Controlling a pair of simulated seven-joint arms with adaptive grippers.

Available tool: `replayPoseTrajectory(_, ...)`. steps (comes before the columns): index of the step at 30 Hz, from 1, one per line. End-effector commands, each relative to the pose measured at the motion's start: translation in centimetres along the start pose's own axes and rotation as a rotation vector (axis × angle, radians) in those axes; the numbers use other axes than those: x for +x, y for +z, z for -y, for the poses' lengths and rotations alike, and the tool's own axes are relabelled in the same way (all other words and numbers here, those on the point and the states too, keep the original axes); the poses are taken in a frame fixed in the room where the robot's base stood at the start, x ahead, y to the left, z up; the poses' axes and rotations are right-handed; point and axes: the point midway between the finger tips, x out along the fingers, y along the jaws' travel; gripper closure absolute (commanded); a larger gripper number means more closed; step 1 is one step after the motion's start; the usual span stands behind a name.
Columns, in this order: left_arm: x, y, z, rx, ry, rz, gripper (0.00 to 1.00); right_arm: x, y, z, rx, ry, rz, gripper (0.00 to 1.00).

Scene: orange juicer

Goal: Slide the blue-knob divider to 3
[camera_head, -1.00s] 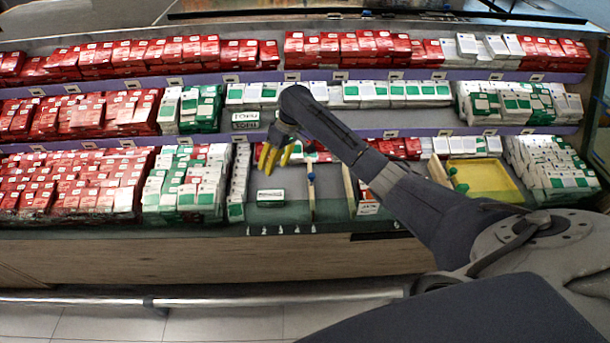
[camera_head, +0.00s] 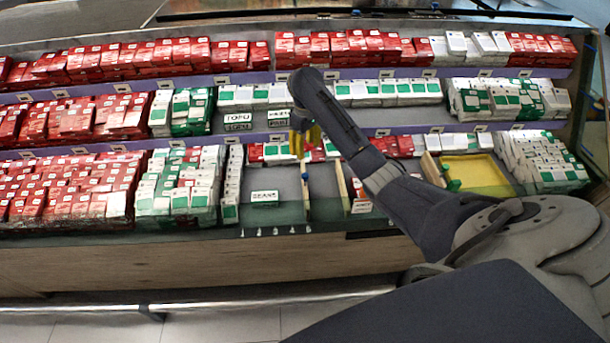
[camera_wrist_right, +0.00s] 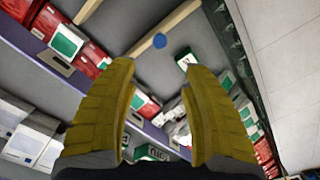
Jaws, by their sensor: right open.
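The blue-knob divider (camera_head: 306,200) is a thin pale wooden strip running front to back on the lowest shelf. Its blue knob (camera_head: 305,177) stands up near its middle. In the right wrist view the strip (camera_wrist_right: 178,20) runs diagonally beyond my fingers, with the blue knob (camera_wrist_right: 160,41) just past the fingertips. My right gripper (camera_head: 304,148) is above the back part of the divider, yellow fingers pointing down. In the wrist view its fingers (camera_wrist_right: 155,75) are apart with nothing held between them. Small white marks (camera_head: 292,229) line the front edge, too small to read. My left gripper is not in view.
A green-and-white box (camera_head: 264,198) lies left of the divider. Another wooden divider (camera_head: 342,185) stands to the right, with bare shelf between. A yellow tray (camera_head: 480,172) and green knob (camera_head: 454,185) are farther right. Packed red boxes (camera_head: 70,190) fill the left.

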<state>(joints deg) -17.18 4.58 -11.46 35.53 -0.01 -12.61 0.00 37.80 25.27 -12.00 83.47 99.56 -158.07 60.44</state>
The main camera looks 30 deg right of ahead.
Motion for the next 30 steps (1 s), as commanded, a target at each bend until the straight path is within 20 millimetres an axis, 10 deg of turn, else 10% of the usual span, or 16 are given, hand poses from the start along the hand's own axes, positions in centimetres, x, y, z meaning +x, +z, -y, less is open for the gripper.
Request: replayPoseTrajectory(30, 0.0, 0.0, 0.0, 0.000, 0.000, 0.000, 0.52, 12.9, 0.0, 0.0, 0.001, 0.000, 0.001, 0.51)
